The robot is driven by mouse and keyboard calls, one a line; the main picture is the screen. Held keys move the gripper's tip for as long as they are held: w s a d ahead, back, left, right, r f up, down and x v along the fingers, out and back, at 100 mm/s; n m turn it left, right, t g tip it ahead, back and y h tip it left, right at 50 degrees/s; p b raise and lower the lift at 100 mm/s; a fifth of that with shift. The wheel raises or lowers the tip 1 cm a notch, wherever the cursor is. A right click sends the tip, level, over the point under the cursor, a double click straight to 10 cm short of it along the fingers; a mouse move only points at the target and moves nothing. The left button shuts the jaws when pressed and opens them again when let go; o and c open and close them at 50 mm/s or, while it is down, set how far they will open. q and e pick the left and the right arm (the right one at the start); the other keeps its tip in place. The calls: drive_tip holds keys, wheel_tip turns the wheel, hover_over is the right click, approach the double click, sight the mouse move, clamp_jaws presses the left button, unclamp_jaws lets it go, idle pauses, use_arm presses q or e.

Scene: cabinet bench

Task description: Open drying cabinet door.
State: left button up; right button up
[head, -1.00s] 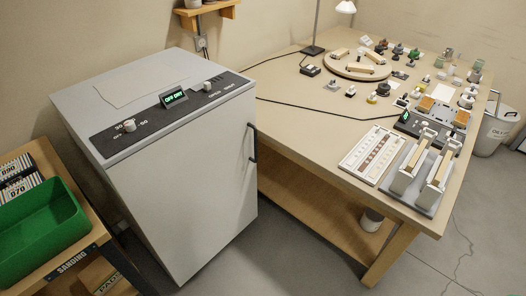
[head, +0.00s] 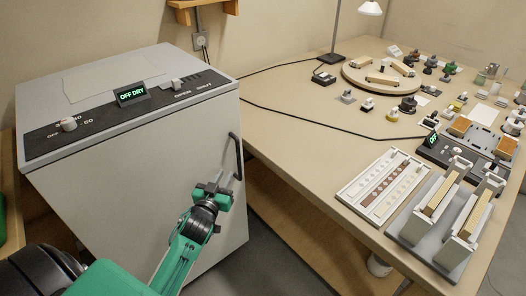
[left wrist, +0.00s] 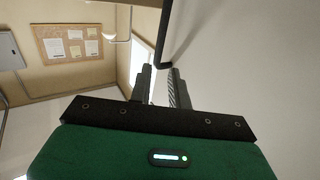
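The drying cabinet (head: 130,130) is a pale grey box at the left in the head view, with its front door (head: 130,195) shut. Its black bar handle (head: 237,157) stands upright at the right edge of the door. My left gripper (head: 217,187) is in front of the door, close to the lower end of the handle. In the left wrist view the handle (left wrist: 166,38) runs down to just beyond the tips of my left gripper (left wrist: 161,72). The fingers are apart with a gap between them; I cannot tell whether they touch the handle. My right gripper is out of view.
A workbench (head: 290,110) stands close on the right of the cabinet, holding a round turntable (head: 381,77), a white strip tray (head: 380,187) and a clamp stand (head: 440,222). A wooden shelf (head: 205,8) hangs on the wall behind the cabinet. Grey floor shows between cabinet and bench.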

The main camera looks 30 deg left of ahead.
sight(237, 152)
use_arm(q)
drive_tip(key=w+a, duration=0.1)
drive_tip(key=w, duration=0.3)
drive_tip(key=w+a, duration=0.1)
drive_tip(key=w, duration=0.8)
drive_tip(key=shift+w+a, duration=0.1)
drive_tip(key=shift+a, duration=0.3)
drive_tip(key=shift+c, duration=0.5)
clamp_jaws()
